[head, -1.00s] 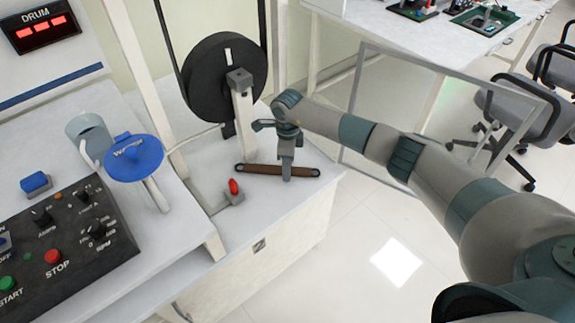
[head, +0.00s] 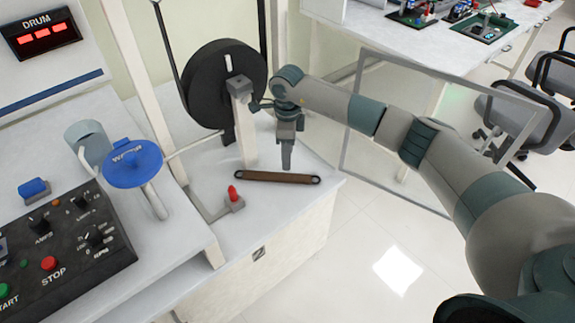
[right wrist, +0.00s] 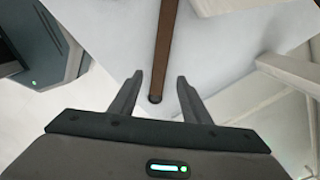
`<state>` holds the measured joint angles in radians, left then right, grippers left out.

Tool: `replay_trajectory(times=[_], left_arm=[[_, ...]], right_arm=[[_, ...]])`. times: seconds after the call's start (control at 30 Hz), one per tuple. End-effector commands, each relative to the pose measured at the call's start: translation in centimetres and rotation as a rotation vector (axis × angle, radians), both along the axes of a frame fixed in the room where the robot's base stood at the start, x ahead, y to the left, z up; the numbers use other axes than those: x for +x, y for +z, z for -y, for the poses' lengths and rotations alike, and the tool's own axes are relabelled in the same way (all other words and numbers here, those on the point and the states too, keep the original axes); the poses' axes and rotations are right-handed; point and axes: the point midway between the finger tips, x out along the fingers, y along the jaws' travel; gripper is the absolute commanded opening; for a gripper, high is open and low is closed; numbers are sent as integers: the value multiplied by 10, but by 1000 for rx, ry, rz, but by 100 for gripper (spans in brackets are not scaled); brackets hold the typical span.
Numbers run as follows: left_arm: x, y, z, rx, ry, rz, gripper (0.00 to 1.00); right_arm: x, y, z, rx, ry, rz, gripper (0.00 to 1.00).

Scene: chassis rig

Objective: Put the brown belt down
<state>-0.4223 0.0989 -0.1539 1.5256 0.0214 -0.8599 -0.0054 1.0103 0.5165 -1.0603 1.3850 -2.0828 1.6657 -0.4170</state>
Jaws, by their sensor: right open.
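The brown belt (head: 276,177) lies flat on the white bench top, near the bench's front right edge. It is a long narrow strip with dark rounded ends. It also shows in the right wrist view (right wrist: 166,45), running away from between the fingers. My right gripper (head: 287,165) points down just above and behind the belt in the head view. In the right wrist view its two fingers (right wrist: 159,95) are apart, with the belt's near end between them and a gap on each side. My left gripper is not in view.
A black drum (head: 205,85) on a grey post stands behind the belt. A red-tipped lever (head: 233,195) is left of it. A blue disc (head: 133,163) and a control panel (head: 60,245) are further left. A framed clear panel (head: 345,150) stands at right.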

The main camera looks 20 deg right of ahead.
Motion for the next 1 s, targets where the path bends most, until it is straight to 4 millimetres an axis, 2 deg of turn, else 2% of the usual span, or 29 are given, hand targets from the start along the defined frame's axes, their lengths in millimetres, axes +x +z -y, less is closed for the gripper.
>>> replay_trajectory(times=[0.1, 0.3, 0.57, 1.0], left_arm=[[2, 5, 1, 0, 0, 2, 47], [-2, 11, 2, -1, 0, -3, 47], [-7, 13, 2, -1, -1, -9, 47], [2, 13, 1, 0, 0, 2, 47]], right_arm=[[1, 17, 0, 0, 0, 3, 43], [0, 33, 1, -1, 0, 0, 43], [0, 36, 0, -1, -1, 0, 43], [0, 35, 1, 0, -2, -1, 43]])
